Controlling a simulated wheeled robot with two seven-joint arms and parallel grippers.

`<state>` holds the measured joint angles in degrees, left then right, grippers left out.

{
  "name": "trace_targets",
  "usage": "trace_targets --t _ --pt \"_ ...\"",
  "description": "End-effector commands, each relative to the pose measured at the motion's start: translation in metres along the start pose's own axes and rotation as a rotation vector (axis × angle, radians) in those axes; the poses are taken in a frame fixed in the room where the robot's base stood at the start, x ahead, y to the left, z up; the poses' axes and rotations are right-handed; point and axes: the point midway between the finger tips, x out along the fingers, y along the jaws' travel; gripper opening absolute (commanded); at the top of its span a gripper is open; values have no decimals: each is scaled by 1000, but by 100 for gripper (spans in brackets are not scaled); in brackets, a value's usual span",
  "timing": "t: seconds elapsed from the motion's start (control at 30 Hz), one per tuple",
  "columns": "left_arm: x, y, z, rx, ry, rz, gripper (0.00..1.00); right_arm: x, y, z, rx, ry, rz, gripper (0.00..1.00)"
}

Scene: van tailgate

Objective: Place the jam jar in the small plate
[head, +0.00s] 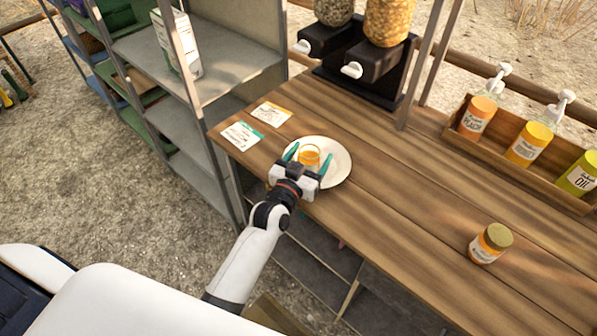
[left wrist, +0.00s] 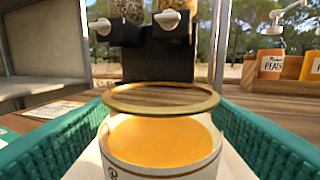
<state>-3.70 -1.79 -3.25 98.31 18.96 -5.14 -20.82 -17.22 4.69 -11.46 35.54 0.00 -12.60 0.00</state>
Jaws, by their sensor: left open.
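An orange jar (head: 310,153) stands upright on the small white plate (head: 341,172) near the table's left end. In the left wrist view the jar (left wrist: 160,145) fills the lower middle, with a gold rim, orange contents and a partly cut-off label. My left gripper (head: 307,158) is open, with its teal fingers on either side of this jar; I cannot tell whether they touch it. A second labelled orange jar with a gold-brown lid (head: 490,243) stands at the table's right front. I cannot read which jar is jam. My right gripper is not in view.
Two cards (head: 242,135) lie left of the plate. Dispensers (head: 362,62) stand behind it. A wooden rack (head: 497,155) with pump bottles and an oil container stands at the back right. Metal shelves (head: 220,75) are at left. The table's middle is clear.

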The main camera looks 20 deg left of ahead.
Motion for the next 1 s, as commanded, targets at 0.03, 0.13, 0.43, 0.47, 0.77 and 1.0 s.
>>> trace_targets --t 0.03,0.13,0.43,0.47,0.77,1.0 --pt "-12 0 -2 1 3 0 73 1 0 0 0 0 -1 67" --pt "-34 0 -2 2 3 -1 73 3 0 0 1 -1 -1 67" --pt "-90 0 -1 2 1 -1 73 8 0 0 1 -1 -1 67" --pt "-93 0 -1 1 0 -1 73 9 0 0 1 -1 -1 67" --pt "-104 0 0 0 -1 -2 73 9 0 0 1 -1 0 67" --pt "-103 0 0 0 -1 -2 73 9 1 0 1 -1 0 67"
